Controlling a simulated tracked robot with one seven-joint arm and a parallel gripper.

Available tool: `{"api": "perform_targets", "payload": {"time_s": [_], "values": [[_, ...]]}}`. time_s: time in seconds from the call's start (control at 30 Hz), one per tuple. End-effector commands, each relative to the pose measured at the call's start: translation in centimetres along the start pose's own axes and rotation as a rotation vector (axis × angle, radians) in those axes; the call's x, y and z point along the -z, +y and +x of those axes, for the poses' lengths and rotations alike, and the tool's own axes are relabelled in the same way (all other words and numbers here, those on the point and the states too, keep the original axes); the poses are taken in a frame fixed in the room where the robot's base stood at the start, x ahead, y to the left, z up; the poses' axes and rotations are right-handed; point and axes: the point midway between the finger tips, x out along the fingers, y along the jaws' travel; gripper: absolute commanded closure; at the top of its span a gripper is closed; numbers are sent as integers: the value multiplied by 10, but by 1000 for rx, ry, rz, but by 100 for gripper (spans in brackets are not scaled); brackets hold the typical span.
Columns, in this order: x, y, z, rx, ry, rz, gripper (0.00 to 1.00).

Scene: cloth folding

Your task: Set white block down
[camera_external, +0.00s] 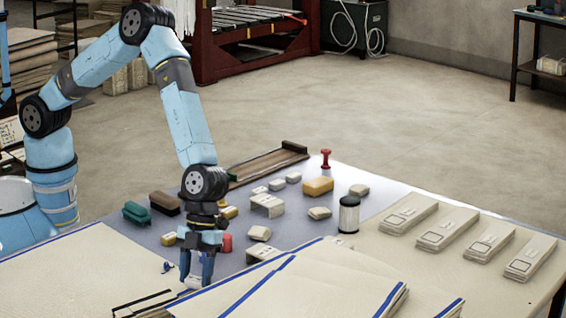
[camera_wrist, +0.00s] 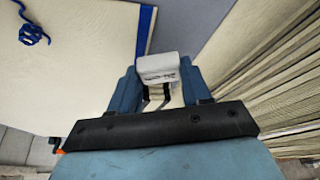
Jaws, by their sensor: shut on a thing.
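My gripper (camera_external: 197,268) points down near the front of the table and is shut on the white block (camera_wrist: 157,68). In the wrist view the block sits between the two blue fingers, with dark marks on its face. In the external view the white block (camera_external: 193,283) shows only as a small pale patch low between the fingertips, next to the cloth stack. I cannot tell whether its underside touches the surface below.
Cream cloths with blue edges (camera_external: 300,285) lie just right of my gripper. Folded stacks (camera_external: 450,228) lie at right. A blue cord (camera_wrist: 33,30) lies on cloth at left.

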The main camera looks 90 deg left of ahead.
Motion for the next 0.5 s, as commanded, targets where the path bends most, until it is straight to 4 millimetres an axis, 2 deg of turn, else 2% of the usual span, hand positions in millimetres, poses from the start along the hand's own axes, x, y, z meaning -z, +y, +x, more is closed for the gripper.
{"api": "perform_targets", "payload": {"time_s": [0.1,0.5], "values": [[-4,0,11,-1,0,1,81],[-6,0,15,0,0,1,81]]}}
